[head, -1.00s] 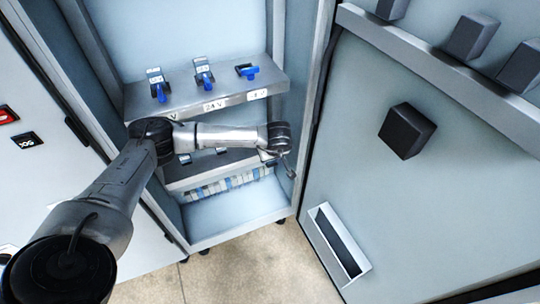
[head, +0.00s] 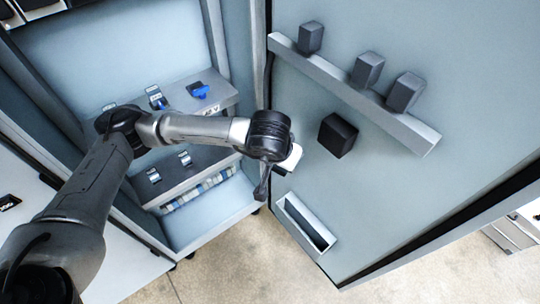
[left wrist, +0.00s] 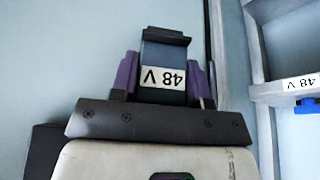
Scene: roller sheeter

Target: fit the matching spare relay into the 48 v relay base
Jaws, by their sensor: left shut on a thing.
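My left gripper (left wrist: 165,82) is shut on a dark relay (left wrist: 164,52) with a white 48 V label, which reads upside down in the left wrist view. In the head view the left gripper (head: 290,159) is in front of the cabinet's right side and the open door; its fingers and the relay are hidden there. A base with a blue lever (head: 198,90) sits at the right end of the upper shelf (head: 222,98). In the left wrist view a shelf edge labelled 48 V (left wrist: 300,84) has a blue part (left wrist: 307,105) below it. My right gripper is not in view.
Two more relay positions are on the upper shelf, one with a blue lever (head: 158,99). The lower shelf (head: 170,190) holds two small devices. The door at right carries a ledge (head: 345,90) with three dark blocks, a black box (head: 337,135) and a pocket (head: 305,224).

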